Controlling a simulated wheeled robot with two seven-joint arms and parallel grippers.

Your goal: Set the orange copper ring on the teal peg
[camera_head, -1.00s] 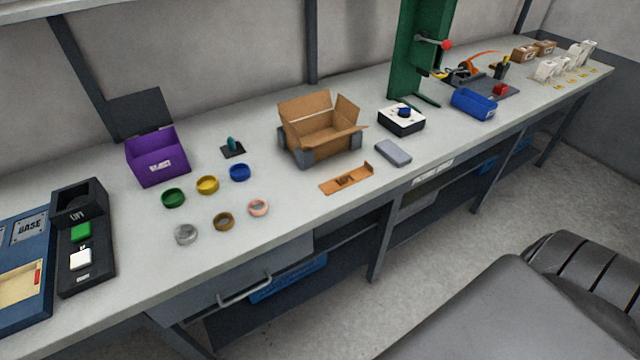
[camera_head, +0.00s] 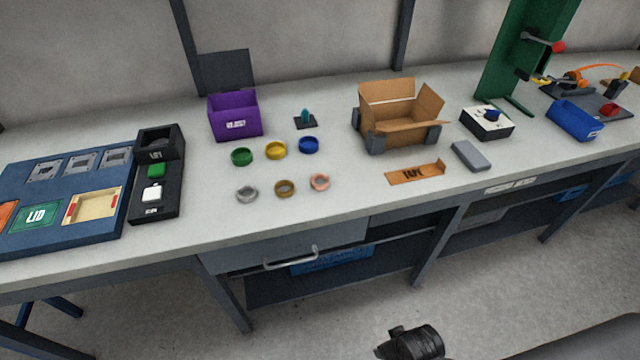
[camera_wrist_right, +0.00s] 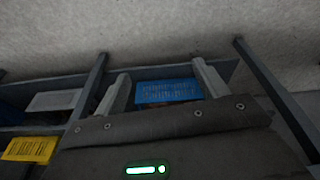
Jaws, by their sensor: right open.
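The copper ring (camera_head: 320,182), a pinkish-orange band, lies flat on the bench at the right end of the front row of rings. The teal peg (camera_head: 306,117) stands upright on a small dark square base behind the rings, with nothing on it. My right gripper (camera_wrist_right: 161,68) shows in the right wrist view with its two fingers apart and nothing between them. It faces the area under the bench, away from the ring and peg. My left gripper is not in view.
Near the copper ring are bronze (camera_head: 285,188), silver (camera_head: 247,194), blue (camera_head: 309,145), yellow (camera_head: 275,149) and green (camera_head: 242,156) rings. A purple bin (camera_head: 235,119) stands left of the peg, an open cardboard box (camera_head: 402,135) right. The bench front edge is clear.

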